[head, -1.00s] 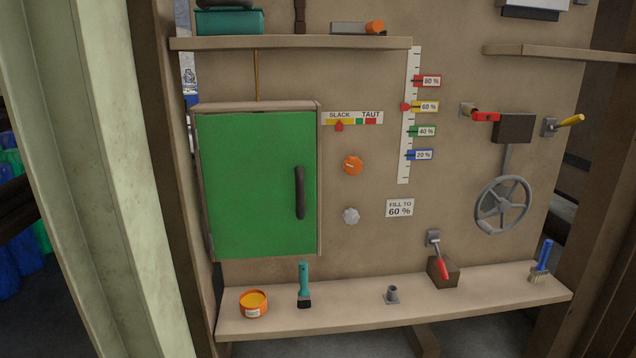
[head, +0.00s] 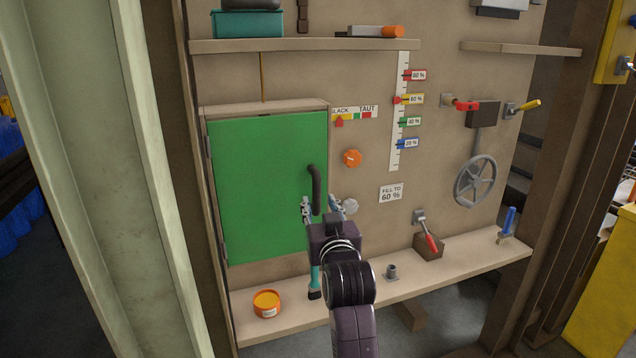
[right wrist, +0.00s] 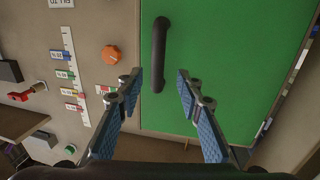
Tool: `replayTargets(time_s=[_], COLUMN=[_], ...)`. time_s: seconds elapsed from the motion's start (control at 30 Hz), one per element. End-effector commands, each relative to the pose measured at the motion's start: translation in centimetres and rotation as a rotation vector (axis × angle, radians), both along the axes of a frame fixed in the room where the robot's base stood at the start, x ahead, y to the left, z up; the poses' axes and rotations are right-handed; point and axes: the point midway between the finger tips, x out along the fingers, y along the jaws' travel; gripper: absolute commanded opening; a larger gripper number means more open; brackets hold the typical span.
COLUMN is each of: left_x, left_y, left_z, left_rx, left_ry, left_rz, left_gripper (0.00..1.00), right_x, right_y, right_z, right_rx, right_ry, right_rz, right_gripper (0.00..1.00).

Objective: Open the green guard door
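The green guard door (head: 262,185) is shut on its wooden box, with hinges showing along its left edge. Its black upright handle (head: 314,188) is near the door's right edge. My right gripper (head: 327,208) is open just in front of the handle's lower part. In the right wrist view, where the scene appears upside down, the open fingers (right wrist: 158,78) point at the handle (right wrist: 160,52), which lies between their tips with a gap on each side. The green door (right wrist: 220,60) fills the right half there. My left gripper is not in view.
The lower shelf (head: 440,268) holds an orange tin (head: 267,303) and a teal-handled brush (head: 314,280), partly hidden by my arm. A pale green post (head: 90,150) stands at left.

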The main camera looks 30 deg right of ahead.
Motion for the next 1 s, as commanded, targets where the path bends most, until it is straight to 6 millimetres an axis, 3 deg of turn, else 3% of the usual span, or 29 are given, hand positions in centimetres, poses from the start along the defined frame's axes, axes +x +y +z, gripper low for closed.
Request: replayTargets(time_s=[0.17,0.6,1.0], left_x=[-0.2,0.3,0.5], left_y=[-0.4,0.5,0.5], left_z=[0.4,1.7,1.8], left_rx=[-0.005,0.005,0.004], left_ry=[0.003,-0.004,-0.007], left_rz=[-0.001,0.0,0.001], left_gripper=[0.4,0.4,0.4], right_x=[0.3,5.7,6.4], right_y=[-1.0,-3.4,-3.7], right_z=[1.6,1.5,1.3], right_rx=[0.002,0.002,0.002], right_ry=[-0.023,-0.022,-0.023], right_rz=[-0.015,-0.014,-0.013], right_gripper=[0.34,0.34,0.34])
